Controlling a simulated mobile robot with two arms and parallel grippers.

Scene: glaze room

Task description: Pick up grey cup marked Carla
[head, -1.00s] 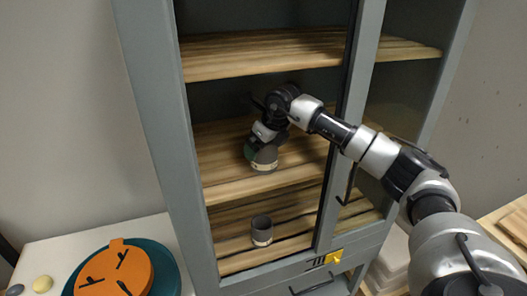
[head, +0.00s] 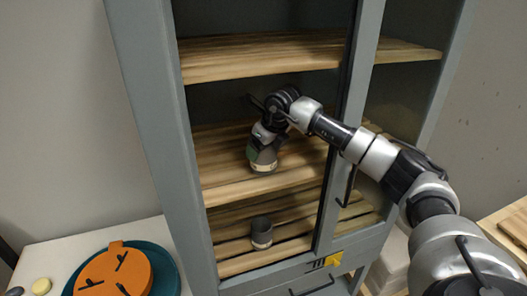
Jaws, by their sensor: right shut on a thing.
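A grey cup (head: 265,166) with a pale band near its base is at the middle shelf of the cabinet. My right gripper (head: 263,150) reaches in from the right and is shut on this cup from above. A small green part shows at the gripper's left side. I cannot read the name on the band. I cannot tell whether the cup's base touches the shelf. A second grey cup (head: 261,232) with a pale band stands upright on the lower shelf. My left gripper is not in view.
The grey cabinet (head: 153,130) has wooden shelves (head: 225,185) and a frame post close to my right arm. An upper shelf (head: 260,56) lies above the gripper. At the lower left, an orange disc (head: 118,272) lies on a teal plate (head: 165,272) on a white surface.

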